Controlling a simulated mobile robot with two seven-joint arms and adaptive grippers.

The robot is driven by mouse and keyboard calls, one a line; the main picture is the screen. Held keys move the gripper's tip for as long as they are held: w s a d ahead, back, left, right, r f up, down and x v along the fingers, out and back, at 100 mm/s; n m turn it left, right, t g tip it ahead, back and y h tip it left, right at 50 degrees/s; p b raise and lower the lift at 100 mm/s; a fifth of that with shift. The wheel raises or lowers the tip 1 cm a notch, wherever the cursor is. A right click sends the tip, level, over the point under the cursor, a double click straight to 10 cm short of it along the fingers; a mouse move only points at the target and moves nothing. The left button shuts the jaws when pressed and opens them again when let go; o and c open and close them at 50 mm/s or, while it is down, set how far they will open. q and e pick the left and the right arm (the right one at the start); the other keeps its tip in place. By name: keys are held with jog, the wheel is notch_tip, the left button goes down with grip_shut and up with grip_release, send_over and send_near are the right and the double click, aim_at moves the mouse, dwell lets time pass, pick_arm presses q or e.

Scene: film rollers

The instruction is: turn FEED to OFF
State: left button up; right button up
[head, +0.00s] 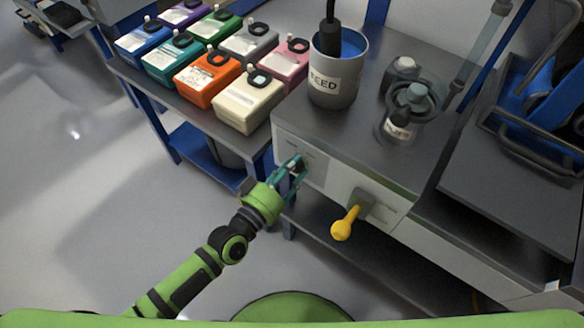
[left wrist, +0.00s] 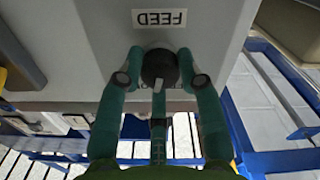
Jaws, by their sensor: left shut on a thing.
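The FEED knob (left wrist: 160,66) is a dark round knob on the light front panel (left wrist: 215,55) of the machine. The FEED label (left wrist: 160,18) beside it appears upside down in the left wrist view. My left gripper (left wrist: 161,76) is shut on the knob, with teal fingers on both sides of it. Small lettering by the knob is mostly hidden by the fingers, so I cannot read the setting. In the head view my left gripper (head: 293,168) is at the panel's left part, and the knob is largely hidden there. My right gripper is not in view.
A yellow-ended handle (head: 343,226) sticks out from the panel, right of my left gripper. On top stand a grey cup (head: 333,95) of blue liquid and a clear jar (head: 395,132). Several coloured containers (head: 207,78) stand left. The floor at left is clear.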

pick_arm(q)
jog(key=shift+w+a+r+n+b, duration=0.15)
jog(key=shift+n+b, duration=0.1)
jog(key=shift+n, duration=1.9)
jog(key=shift+w+a+r+n+b, duration=0.1)
jog(key=shift+r+n+b, duration=0.1)
jog(key=shift+n, duration=1.95)
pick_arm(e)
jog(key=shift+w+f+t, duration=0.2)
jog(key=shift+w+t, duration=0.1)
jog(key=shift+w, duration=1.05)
pick_arm(q)
jog(key=o, duration=0.9)
jog(key=shift+o, duration=1.2)
jog(key=shift+d+f, duration=0.1)
jog(key=shift+f, duration=0.1)
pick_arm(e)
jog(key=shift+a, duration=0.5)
pick_arm(q)
jog(key=shift+s, duration=0.1)
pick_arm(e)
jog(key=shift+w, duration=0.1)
